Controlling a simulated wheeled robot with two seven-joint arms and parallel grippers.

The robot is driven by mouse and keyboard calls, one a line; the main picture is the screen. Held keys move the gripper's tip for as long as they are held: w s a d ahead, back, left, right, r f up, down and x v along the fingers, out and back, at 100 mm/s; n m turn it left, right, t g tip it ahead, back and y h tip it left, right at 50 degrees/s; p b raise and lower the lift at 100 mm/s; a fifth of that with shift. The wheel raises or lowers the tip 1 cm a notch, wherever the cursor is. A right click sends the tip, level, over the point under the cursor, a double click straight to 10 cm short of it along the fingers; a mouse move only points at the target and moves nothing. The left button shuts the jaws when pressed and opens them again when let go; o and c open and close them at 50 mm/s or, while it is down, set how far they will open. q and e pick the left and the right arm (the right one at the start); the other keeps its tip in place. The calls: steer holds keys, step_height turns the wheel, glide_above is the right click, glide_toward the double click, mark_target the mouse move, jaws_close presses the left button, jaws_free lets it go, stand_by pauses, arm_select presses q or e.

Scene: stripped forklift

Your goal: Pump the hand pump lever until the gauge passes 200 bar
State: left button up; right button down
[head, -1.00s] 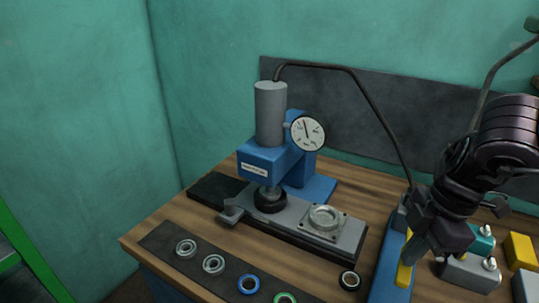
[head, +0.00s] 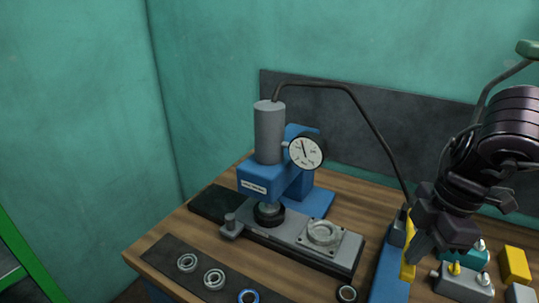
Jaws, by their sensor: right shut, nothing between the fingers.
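The blue hand pump (head: 389,272) lies on the bench at right of centre, with a hose rising from it. A yellow bar (head: 408,262) on it looks like the lever, though its far end is hard to make out. My right gripper (head: 418,250) is shut and empty, pointing down close beside the yellow bar. I cannot tell whether it touches it. The round white gauge (head: 307,153) sits on the blue press. Its needle points up, slightly left; the numbers are too small to read. My left gripper is out of view.
The blue press with its grey cylinder (head: 269,132) stands left of the pump. Bearing rings lie on a dark mat (head: 165,247) at the front. Grey, teal and yellow blocks (head: 515,264) crowd the right side. A dark hose (head: 367,108) arches overhead.

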steer(key=shift+f, duration=0.15)
steer(key=f+b, duration=0.6)
steer(key=f, duration=0.1)
steer(key=shift+s+a+f, duration=0.15)
steer(key=shift+s+f, duration=0.05)
step_height(320, 180, up, 15)
steer(key=p, duration=1)
steer(key=shift+w+f+p, duration=0.15)
steer(key=shift+p, duration=0.25)
